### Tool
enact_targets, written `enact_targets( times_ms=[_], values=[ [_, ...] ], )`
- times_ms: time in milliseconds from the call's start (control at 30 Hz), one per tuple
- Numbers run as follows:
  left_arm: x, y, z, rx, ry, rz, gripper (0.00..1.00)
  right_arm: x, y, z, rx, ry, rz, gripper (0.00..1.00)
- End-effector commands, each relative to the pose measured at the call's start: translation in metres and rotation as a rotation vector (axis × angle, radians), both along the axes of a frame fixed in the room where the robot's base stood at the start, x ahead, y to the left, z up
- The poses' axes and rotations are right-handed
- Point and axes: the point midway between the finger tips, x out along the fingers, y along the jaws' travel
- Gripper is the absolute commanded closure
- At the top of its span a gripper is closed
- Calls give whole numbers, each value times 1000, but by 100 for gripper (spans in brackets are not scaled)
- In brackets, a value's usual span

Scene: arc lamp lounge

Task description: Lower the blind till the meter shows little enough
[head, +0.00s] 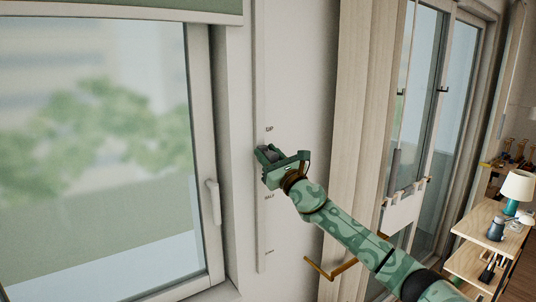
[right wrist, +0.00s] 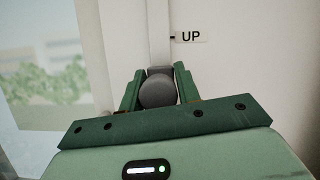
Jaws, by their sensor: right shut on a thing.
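The green blind (head: 130,8) shows as a narrow strip across the top of the window in the head view. A pale vertical rail (head: 260,80) runs down the wall beside the window, with an "UP" label (head: 269,128), a "HALF" label (head: 269,197) and a lower label too small to read. My right gripper (head: 268,155) is shut on a grey knob (right wrist: 157,92) on this rail, a little below "UP". The "UP" label (right wrist: 190,37) also shows in the right wrist view. No meter can be made out. My left gripper is out of view.
A window handle (head: 212,195) is left of the rail. A brass-coloured bar (head: 330,270) sticks out low, below my right arm. Wooden shelves (head: 485,225) with a lamp (head: 516,188) stand at the right. The wall along the rail below the gripper looks clear.

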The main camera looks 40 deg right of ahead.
Motion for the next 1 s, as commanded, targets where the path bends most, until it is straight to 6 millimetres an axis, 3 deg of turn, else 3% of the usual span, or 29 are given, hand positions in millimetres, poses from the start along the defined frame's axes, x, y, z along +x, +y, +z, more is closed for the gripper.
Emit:
enact_targets(
  times_ms=[33,200,400,500,667,1000],
  values=[
    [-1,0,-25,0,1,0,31,1,1,-28,-3,5,0,100],
    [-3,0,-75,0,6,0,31,1,1,-80,-4,7,0,100],
    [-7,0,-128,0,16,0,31,1,1,-137,-5,9,1,100],
    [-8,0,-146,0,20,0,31,1,1,-155,-4,8,1,100],
    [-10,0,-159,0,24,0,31,1,1,-169,-3,5,1,100],
    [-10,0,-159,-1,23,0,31,0,1,-167,-3,3,0,100]
  ],
)
